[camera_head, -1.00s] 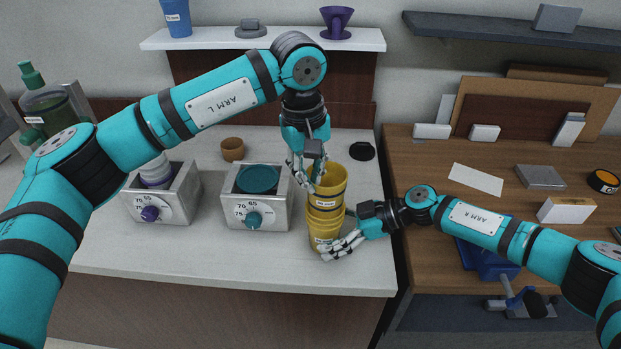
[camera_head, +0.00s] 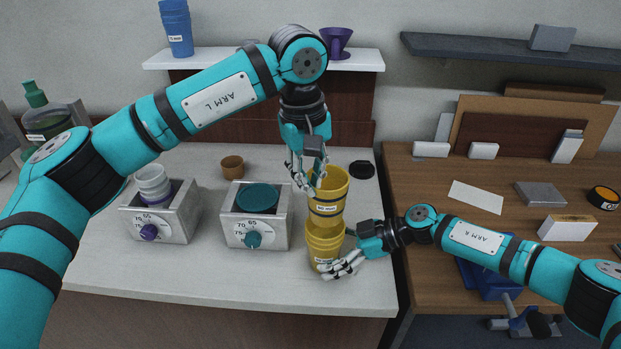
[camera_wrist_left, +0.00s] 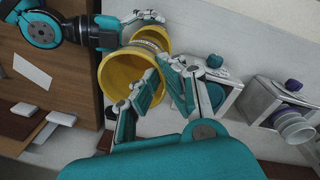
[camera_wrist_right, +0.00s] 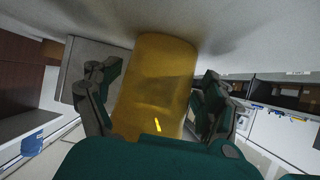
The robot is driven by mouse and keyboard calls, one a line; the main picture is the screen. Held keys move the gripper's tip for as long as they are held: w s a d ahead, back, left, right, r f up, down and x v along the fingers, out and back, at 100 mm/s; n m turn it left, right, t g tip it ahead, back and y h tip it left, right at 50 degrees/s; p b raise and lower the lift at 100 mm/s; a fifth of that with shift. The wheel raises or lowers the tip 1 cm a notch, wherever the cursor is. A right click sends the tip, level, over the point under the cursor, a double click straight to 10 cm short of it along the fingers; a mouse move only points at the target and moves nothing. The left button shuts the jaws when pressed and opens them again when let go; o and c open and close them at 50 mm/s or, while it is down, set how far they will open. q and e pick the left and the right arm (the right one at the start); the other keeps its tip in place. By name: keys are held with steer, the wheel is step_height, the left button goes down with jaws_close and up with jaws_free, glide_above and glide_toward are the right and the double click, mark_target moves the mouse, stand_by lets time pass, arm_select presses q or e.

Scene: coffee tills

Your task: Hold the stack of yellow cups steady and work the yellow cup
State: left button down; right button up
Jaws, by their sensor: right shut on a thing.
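The upper yellow cup (camera_head: 329,206) stands upright, raised partly out of the stack of yellow cups (camera_head: 323,246) below it. The left wrist view looks into this cup's mouth (camera_wrist_left: 118,82). My right gripper (camera_head: 343,262) is shut around the lower stack from the right, low near the counter. In the right wrist view yellow cup wall (camera_wrist_right: 157,85) fills the space between its fingers. The cups' inner overlap is hidden.
Left of the stack stand a till with a teal lid (camera_head: 257,198) and a till holding white cups (camera_head: 152,184). A brown cup (camera_head: 232,166) and black disc (camera_head: 362,169) lie behind. The counter front is clear. A wooden table (camera_head: 420,175) adjoins on the right.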

steer(key=o, duration=1.4)
